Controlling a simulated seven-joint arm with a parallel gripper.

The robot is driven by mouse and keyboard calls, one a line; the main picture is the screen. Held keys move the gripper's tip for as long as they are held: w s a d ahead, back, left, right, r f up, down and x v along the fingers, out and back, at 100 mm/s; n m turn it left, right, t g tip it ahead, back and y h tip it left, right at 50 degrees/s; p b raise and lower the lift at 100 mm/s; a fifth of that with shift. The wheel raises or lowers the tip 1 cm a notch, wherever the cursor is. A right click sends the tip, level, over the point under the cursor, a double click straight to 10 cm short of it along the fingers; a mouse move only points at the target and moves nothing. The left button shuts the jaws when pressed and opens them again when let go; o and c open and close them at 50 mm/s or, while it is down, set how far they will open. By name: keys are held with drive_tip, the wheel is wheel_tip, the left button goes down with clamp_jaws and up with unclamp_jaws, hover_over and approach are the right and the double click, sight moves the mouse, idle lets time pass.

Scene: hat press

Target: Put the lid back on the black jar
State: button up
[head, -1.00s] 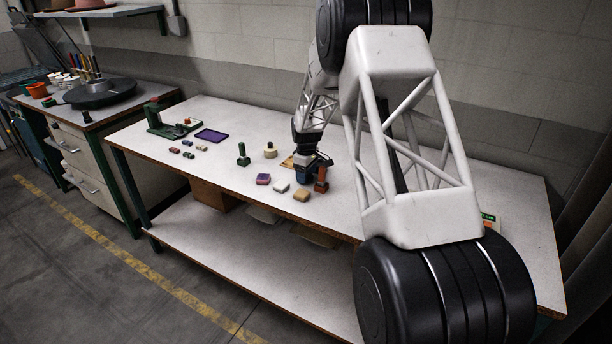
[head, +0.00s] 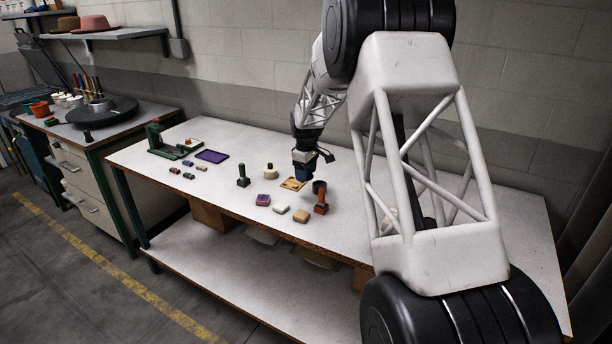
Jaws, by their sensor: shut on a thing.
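The black jar (head: 319,187) is a small dark cylinder on the white table, right behind a brown-handled stamp. My gripper (head: 303,175) points down, a little left of the jar and above a tan wooden plate (head: 292,184). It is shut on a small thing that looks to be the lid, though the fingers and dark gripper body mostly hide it. The held thing appears apart from the jar.
The brown stamp (head: 321,199) stands close in front of the jar. A purple tray (head: 212,156) is farther left. My arm covers the table's right side.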

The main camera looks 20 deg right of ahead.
idle(0.5)
drive_tip(key=w+d, duration=0.4)
drive_tip(key=d, duration=0.3)
drive_tip(key=shift+w+r, duration=0.15)
drive_tip(key=shift+r, duration=0.05)
drive_tip(key=shift+f, duration=0.15)
drive_tip(key=shift+f, duration=3.05)
drive_tip(key=shift+f, duration=0.2)
idle(0.5)
drive_tip(key=o, duration=1.1)
